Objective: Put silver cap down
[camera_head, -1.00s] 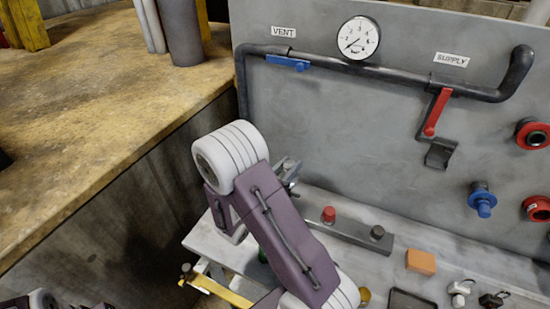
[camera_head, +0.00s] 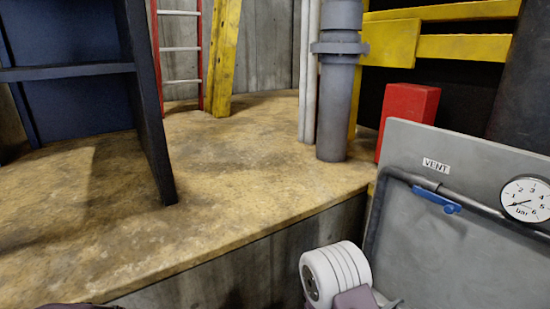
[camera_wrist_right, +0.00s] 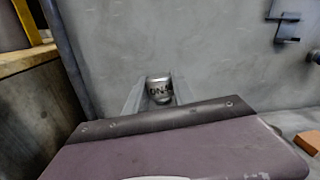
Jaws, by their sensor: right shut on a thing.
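The silver cap (camera_wrist_right: 159,84) shows in the right wrist view. It is a small shiny metal cylinder with dark lettering. My right gripper (camera_wrist_right: 158,97) is shut on it, one grey finger at each side, with the grey panel behind. The purple housing of my gripper hides what is below. In the head view only part of my right arm shows at the bottom, and the cap is not visible there. My left gripper is not in view.
The grey panel (camera_head: 428,236) with a blue VENT handle (camera_head: 437,201) and a gauge (camera_head: 526,199) stands at the right. A yellowish ledge (camera_head: 225,190) fills the middle, with a blue shelf (camera_head: 75,72), a grey pipe and a red box (camera_head: 408,113). An orange block (camera_wrist_right: 307,143) lies low right.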

